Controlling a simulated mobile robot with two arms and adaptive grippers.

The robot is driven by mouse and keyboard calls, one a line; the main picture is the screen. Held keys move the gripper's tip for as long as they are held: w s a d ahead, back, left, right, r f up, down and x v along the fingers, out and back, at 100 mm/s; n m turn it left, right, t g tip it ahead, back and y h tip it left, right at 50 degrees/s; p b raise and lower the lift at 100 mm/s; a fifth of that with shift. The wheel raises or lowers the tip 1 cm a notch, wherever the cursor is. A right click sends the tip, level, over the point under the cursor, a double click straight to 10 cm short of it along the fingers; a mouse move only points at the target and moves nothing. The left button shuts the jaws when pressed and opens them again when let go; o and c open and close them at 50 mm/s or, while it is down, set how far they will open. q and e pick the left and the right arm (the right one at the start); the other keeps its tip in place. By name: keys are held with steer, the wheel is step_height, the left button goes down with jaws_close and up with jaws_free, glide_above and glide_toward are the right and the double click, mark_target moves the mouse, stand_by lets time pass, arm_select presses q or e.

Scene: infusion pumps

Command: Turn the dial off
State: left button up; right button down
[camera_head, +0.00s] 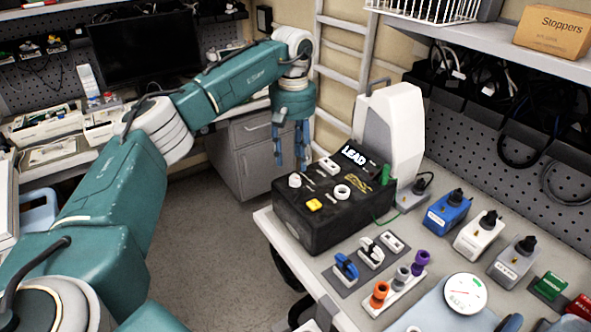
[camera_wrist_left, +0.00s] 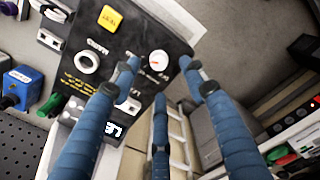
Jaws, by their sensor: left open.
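A black box (camera_head: 330,215) with "LEAD" lettering sits on the bench. On its top are a white dial (camera_head: 295,180), a white ring (camera_head: 342,191), a yellow button (camera_head: 314,204) and a white rocker switch (camera_head: 329,166). In the left wrist view the dial (camera_wrist_left: 158,61) has a small red mark and shows between the fingertips. My left gripper (camera_head: 290,156) is open and empty, with blue fingers pointing down near the box's far left edge. It also fills the left wrist view (camera_wrist_left: 159,74). I see no finger touching the dial. My right gripper is not in view.
A tall white device (camera_head: 392,130) stands behind the box. Blue, white and grey plug blocks (camera_head: 447,212) line the bench to the right. Switches and coloured knobs (camera_head: 380,292) sit in front, beside a round gauge (camera_head: 465,293). Open floor (camera_head: 215,230) lies left of the bench.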

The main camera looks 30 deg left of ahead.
mark_target(295, 177)
arm_select(q)
steer(key=f, duration=0.3)
steer(key=f+p, duration=0.1)
steer(key=f, duration=0.1)
steer(key=shift+w, duration=0.25)
steer(key=shift+f, duration=0.85)
steer(key=shift+c, duration=0.2)
jaws_close()
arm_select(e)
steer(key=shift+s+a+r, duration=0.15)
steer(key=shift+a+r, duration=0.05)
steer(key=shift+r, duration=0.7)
